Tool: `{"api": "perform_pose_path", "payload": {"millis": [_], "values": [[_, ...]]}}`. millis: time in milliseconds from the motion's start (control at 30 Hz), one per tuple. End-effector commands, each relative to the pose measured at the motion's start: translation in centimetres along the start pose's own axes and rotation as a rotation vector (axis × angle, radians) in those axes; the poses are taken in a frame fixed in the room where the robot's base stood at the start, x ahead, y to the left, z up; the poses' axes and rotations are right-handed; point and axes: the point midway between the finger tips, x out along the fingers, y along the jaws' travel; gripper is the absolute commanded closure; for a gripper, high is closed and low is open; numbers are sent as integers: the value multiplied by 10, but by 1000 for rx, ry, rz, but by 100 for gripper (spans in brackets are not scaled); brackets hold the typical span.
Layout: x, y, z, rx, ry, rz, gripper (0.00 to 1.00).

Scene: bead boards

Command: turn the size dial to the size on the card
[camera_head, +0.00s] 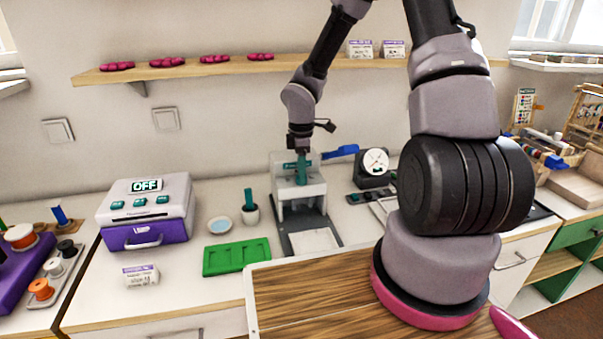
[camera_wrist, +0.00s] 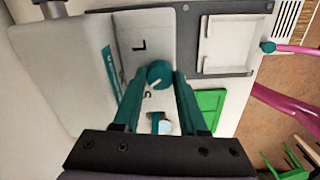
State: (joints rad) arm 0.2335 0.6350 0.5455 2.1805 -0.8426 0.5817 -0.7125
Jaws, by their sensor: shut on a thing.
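The size dial (camera_wrist: 159,73) is a round teal knob on the pale face of a press-like machine (camera_head: 287,191). A dark "L" is printed above it in the wrist view and an "S" below it. A pale line on the knob seems to slant toward the lower left, near the S. My gripper (camera_wrist: 158,78) has its teal fingers on both sides of the knob, shut on it. In the head view my gripper (camera_head: 301,170) covers the dial. A small white and purple card (camera_head: 141,275) lies on the counter at the left; its print is too small to read.
A purple and white unit (camera_head: 147,211) reading OFF is further left. A blue lever (camera_head: 341,151) sticks out right of my gripper. A round gauge (camera_head: 375,162) stands beyond it.

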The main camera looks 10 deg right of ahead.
Motion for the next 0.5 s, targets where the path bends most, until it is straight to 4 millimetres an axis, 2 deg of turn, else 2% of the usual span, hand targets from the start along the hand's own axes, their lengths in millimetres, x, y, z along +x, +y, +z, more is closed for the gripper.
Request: {"api": "perform_pose_path", "payload": {"millis": [500], "values": [[-1, 1, -1, 419, 1, 2, 100]]}}
